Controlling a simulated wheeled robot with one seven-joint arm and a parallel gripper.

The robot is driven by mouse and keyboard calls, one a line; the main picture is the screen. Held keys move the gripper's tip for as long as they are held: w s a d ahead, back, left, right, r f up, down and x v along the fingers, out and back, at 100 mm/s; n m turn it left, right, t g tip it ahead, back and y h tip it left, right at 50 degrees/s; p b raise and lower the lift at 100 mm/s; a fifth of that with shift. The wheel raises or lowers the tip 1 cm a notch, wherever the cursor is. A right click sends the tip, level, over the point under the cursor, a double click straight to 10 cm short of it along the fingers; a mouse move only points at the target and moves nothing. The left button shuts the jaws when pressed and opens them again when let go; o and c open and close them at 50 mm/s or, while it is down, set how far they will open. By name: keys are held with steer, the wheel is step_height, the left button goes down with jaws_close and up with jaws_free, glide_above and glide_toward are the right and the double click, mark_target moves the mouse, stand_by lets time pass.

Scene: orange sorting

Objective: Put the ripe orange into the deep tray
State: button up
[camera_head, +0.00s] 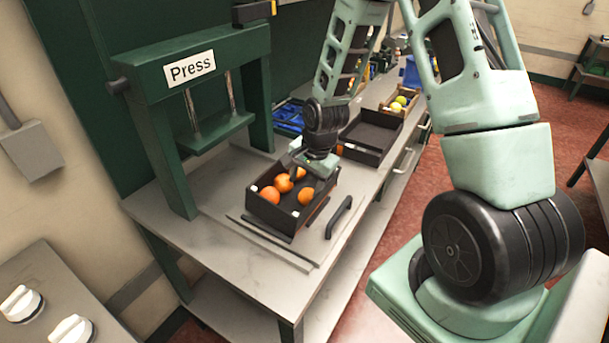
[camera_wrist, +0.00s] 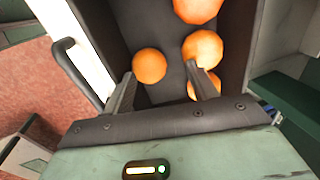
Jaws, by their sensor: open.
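Several oranges lie in a black tray (camera_head: 262,213) on the bench in the head view, among them a front left orange (camera_head: 269,195) and a right orange (camera_head: 306,196). All look similarly orange, and I cannot tell which is meant as ripe. My gripper (camera_head: 308,178) is open over this tray, pointing down. In the wrist view one orange (camera_wrist: 149,65) shows between the spread fingers of my gripper (camera_wrist: 160,73); whether they touch it is unclear. Another orange (camera_wrist: 205,85) is partly hidden behind the right finger. An empty black tray (camera_head: 370,135) stands farther back.
A green press (camera_head: 191,69) stands to the left of the tray. A black handle (camera_head: 339,217) rises at the bench's right edge. A crate (camera_head: 392,110) with yellow-green fruit and blue bins (camera_head: 288,115) are farther back. The front bench top is mostly clear.

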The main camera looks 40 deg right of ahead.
steer(key=shift+d+r+p, duration=0.2)
steer(key=shift+r+p, duration=0.1)
steer(key=shift+r, duration=0.05)
steer(key=shift+w+a+r+p, duration=0.1)
steer(key=shift+a+r+p, duration=0.1)
steer(key=shift+r+p, duration=0.9)
steer(key=shift+w+a+r+p, duration=0.15)
steer(key=shift+r+p, duration=0.65)
steer(key=shift+r, duration=0.6)
steer(key=shift+s, duration=0.1)
